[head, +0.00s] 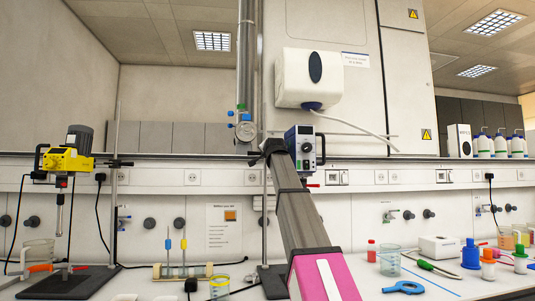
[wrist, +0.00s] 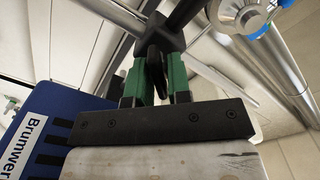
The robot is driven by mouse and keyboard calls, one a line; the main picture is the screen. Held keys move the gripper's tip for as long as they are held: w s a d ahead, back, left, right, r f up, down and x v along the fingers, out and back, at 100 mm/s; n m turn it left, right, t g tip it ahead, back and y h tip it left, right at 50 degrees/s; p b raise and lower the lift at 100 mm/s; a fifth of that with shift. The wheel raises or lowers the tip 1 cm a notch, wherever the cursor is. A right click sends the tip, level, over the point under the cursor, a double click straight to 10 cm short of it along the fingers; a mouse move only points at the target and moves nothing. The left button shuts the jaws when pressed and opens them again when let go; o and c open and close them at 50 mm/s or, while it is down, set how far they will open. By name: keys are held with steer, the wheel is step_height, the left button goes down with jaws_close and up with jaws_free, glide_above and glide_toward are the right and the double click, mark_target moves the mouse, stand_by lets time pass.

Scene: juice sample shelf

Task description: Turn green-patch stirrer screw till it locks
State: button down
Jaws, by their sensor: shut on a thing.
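The stirrer (head: 304,146) beside my arm has a blue and pale housing and sits high on a stand rod (head: 264,120). My gripper (wrist: 154,82), with green and black fingers, is shut on a dark screw (wrist: 154,62) at this clamp. The fingers hide much of the screw. In the head view my arm covers the grip.
A yellow stirrer (head: 68,160) hangs on another stand at the left. A beaker (head: 389,261), a blue ring tool (head: 403,287) and several bottles stand on the bench at the right.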

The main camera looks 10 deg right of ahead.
steer(key=m, duration=0.4)
steer(key=shift+f+m, duration=0.15)
steer(key=shift+m, duration=0.15)
steer(key=shift+f+m, duration=0.1)
steer(key=shift+m, duration=2.2)
steer(key=c, duration=1.1)
jaws_free()
steer(key=shift+s, duration=0.15)
steer(key=s, duration=1)
steer(key=shift+s, duration=0.3)
